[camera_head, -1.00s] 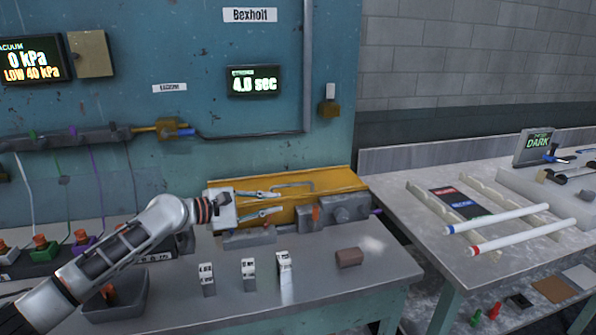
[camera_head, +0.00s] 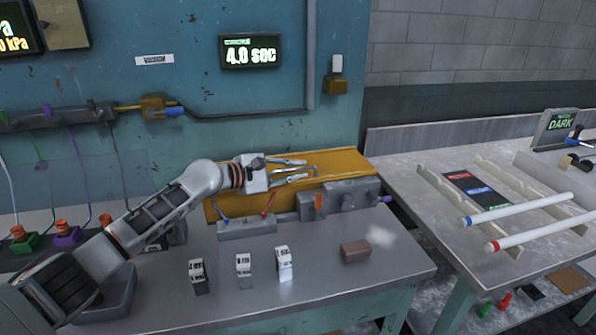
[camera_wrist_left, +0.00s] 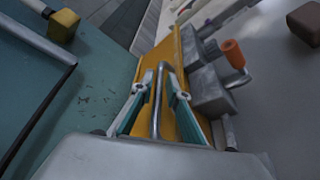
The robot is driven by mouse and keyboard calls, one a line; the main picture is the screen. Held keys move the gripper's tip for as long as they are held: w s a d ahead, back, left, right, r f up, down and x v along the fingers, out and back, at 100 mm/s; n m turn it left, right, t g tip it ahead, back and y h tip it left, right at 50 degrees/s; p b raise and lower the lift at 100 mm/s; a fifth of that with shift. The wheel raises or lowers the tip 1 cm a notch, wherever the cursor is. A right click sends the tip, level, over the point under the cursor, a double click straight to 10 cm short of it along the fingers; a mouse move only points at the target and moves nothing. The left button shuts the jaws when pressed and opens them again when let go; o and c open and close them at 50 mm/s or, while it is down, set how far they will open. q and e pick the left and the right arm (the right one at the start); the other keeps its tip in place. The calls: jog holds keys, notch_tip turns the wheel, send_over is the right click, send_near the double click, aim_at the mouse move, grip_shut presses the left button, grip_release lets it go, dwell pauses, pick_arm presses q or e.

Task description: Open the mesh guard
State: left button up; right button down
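The mesh guard shows as a yellow-orange panel (camera_head: 345,163) at the back of the left bench, lying closed over a grey fixture as far as I can tell. A grey bar handle stands on it; in the left wrist view the handle (camera_wrist_left: 163,70) runs between my fingers. My left gripper (camera_head: 308,169) is over the panel, its two fingers apart on either side of the handle. In the left wrist view the left gripper (camera_wrist_left: 161,84) looks open, with small gaps to the bar. Its fingers partly hide the handle in the head view. My right gripper is not in view.
Grey clamp blocks (camera_head: 345,197) with an orange knob sit in front of the panel. Several small white labelled blocks (camera_head: 244,264) and a brown block (camera_head: 355,251) stand on the bench front. A grey bin (camera_head: 110,295) is at left.

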pick_arm(q)
jog(key=shift+w+d, duration=0.2)
jog(key=shift+d, duration=0.05)
grip_shut()
